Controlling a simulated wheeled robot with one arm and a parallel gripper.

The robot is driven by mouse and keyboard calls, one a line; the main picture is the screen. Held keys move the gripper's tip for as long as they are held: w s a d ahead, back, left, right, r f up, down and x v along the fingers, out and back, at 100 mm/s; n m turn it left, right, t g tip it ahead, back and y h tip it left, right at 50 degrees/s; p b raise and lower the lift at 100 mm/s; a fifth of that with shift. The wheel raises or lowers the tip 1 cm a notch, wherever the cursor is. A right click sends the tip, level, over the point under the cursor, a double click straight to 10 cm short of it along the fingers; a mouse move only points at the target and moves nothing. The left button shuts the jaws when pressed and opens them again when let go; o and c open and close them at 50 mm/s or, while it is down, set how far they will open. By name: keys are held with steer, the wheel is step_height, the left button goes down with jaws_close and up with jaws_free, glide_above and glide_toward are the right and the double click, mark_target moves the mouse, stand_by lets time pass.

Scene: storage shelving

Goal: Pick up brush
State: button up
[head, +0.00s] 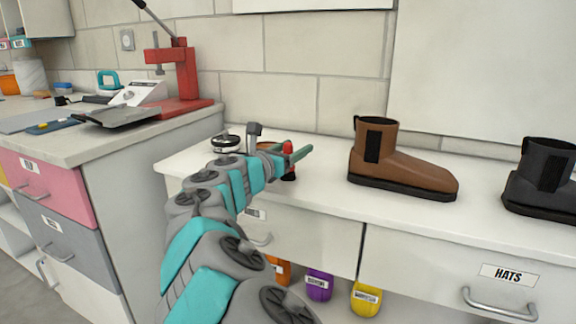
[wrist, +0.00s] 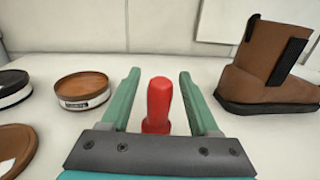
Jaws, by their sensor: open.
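A red upright object with a rounded top stands on the white counter, and it looks like the handle of the brush (wrist: 159,104). In the head view the brush (head: 289,160) shows red above and dark below, partly behind my gripper. My gripper (wrist: 158,76) is open, with one green finger on each side of the red handle and a visible gap on both sides. In the head view my gripper (head: 303,152) is low over the counter by the wall. The brush's lower part is hidden behind the gripper body in the wrist view.
A brown boot (head: 400,163) stands to the right, with a black boot (head: 545,180) beyond it. Round tins, one brown-topped (wrist: 83,90) and one black (wrist: 13,88), sit to the left. A brown round item (wrist: 14,146) is nearer. The wall is close behind.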

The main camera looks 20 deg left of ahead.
steer(key=shift+w, duration=0.3)
jaws_close()
stand_by(0.3)
